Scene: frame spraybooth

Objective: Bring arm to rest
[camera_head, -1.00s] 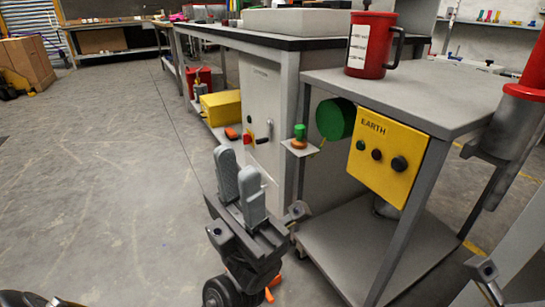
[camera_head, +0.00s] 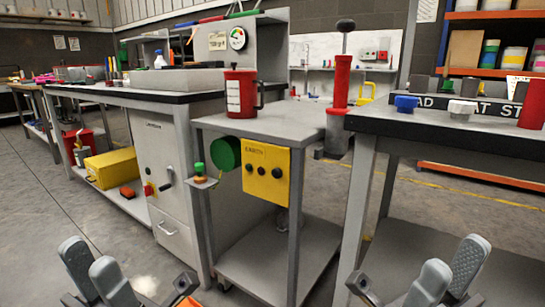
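My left gripper (camera_head: 88,254) is at the bottom left of the head view. Its two grey fingers stand upright with a gap between them, and it is open and empty. My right gripper (camera_head: 456,255) is at the bottom right, also open with nothing between its fingers. Both are in front of the benches and touch nothing that I can see. The lower parts of both arms are cut off by the picture's bottom edge.
A grey trolley (camera_head: 325,121) with a red mug (camera_head: 240,93) and a yellow EARTH box (camera_head: 267,174) stands ahead in the middle. A dark-topped bench (camera_head: 480,131) is at right, a long bench (camera_head: 107,93) at left. The floor (camera_head: 60,205) at left is clear.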

